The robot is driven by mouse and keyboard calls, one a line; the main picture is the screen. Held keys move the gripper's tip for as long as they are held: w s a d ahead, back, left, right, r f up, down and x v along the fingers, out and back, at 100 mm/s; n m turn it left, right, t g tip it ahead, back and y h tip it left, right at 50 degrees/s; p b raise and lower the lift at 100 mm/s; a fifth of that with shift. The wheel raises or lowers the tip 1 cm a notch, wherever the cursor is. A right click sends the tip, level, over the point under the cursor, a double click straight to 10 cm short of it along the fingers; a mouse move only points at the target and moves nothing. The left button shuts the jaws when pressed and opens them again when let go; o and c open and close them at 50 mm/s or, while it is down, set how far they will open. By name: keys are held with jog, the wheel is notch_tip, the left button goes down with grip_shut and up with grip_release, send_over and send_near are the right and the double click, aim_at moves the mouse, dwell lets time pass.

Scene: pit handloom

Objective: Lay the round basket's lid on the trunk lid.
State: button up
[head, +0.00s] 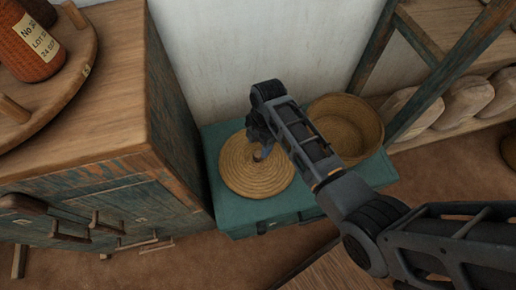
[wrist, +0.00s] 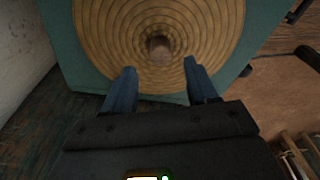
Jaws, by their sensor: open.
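The round basket's lid (head: 241,178) is a coiled straw disc with a small knob (wrist: 159,47). It lies flat on the teal trunk lid (head: 221,208), toward its left side. The round basket (head: 346,122) stands open, with no lid on it, on the right part of the same trunk lid. My gripper (wrist: 161,82) is open and empty above the straw lid. In the wrist view its two blue fingers are apart, with the knob beyond and between their tips. In the head view my arm hides part of the lid's upper right.
A wooden cabinet (head: 92,165) with worn green drawers stands close on the left, carrying a round tray (head: 73,75) with a labelled red-brown jar (head: 31,45). The white wall (head: 262,45) is behind the trunk. A shelf (head: 440,129) with several rounded bundles is at the right.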

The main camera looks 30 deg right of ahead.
notch_tip(320, 180, up, 6)
jog(key=shift+d+p, duration=0.35)
jog(key=s+d+f+m+t+h, duration=0.15)
jog(key=s+m+t, duration=0.65)
jog(key=s, duration=1)
jog(key=s+a+r+m+t, duration=0.1)
jog(key=s+r+m+t, duration=0.2)
jog(key=r, duration=1)
jog(key=s+a+r+m+t, duration=0.2)
jog(key=s+r+m+t, duration=0.2)
jog(key=s+r+m, duration=0.4)
jog(key=s+r, duration=0.4)
jog(key=r, duration=0.2)
jog(key=shift+s+r, duration=0.2)
jog(key=shift+s, duration=0.05)
